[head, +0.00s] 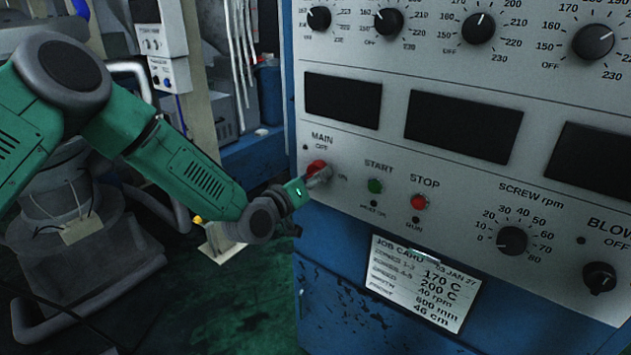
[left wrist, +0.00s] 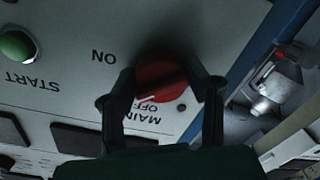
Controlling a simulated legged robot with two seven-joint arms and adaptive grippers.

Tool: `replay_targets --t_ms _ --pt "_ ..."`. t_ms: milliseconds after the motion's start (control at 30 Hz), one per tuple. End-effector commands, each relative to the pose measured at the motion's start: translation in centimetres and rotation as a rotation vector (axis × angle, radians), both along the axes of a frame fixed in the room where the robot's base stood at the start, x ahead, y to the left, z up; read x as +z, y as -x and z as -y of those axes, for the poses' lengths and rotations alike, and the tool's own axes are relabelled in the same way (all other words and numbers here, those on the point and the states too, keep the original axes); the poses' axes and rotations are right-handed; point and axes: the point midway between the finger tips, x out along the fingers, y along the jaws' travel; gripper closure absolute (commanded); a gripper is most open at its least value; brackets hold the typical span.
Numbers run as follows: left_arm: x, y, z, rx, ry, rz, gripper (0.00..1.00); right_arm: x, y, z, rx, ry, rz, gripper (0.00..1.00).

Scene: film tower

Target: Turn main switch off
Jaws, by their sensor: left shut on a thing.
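The main switch is a red round knob (head: 315,167) on the pale control panel (head: 345,150), under the label MAIN. In the left wrist view the red knob (left wrist: 160,82) fills the space between my two dark fingers, and the lettering appears upside down. A white mark on the knob lies close to the word OFF; the word ON is off to the other side. My left gripper (head: 322,178) is shut on the knob, its fingers on either side of it. Part of the knob's rim is hidden by the fingers. My right gripper is not in view.
A green START button (head: 375,186) and a red STOP button (head: 418,202) sit right of the switch. Dark dials and blank displays (head: 343,98) are above. A job card (head: 420,285) hangs on the blue cabinet below. The green floor left of the cabinet looks mostly clear.

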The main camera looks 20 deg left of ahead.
Motion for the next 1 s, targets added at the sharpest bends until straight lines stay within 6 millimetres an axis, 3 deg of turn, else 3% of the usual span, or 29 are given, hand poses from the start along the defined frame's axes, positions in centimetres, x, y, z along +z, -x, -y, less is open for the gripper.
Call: replay_targets --t_ms 33,600,1000 --pt "-1.1 0.4 0.0 -0.003 0.037 -0.035 0.87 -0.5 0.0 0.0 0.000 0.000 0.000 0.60" --pt "-1.0 0.4 0.1 0.001 0.532 -0.214 0.87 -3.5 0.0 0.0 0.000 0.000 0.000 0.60" --pt "-0.8 0.4 0.2 0.001 0.746 -0.294 0.87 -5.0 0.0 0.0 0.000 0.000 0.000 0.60"
